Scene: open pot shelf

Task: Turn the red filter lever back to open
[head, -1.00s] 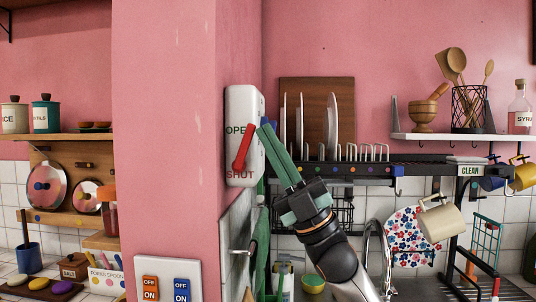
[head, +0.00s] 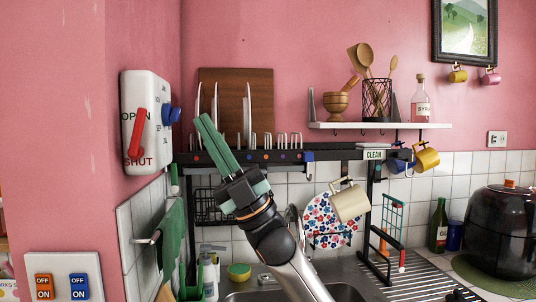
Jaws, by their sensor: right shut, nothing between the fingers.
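The white filter box (head: 157,92) is on the pink wall at the left of the head view, marked OPEN above and SHUT below. Its red lever (head: 137,134) slants steeply on the front face, its lower end near the word SHUT. A blue knob (head: 174,115) sticks out from the box's right side. My right gripper (head: 203,120) has its green fingers together and holds nothing. Its tips point up and left, to the right of the box and apart from the lever in the picture. My left gripper is not in view.
A dish rack (head: 290,155) with plates and a wooden board (head: 262,88) stands behind my right gripper. A cream mug (head: 350,203) hangs at its right. A switch panel (head: 62,278) is below the box, and a green towel (head: 171,235) hangs at the lower left.

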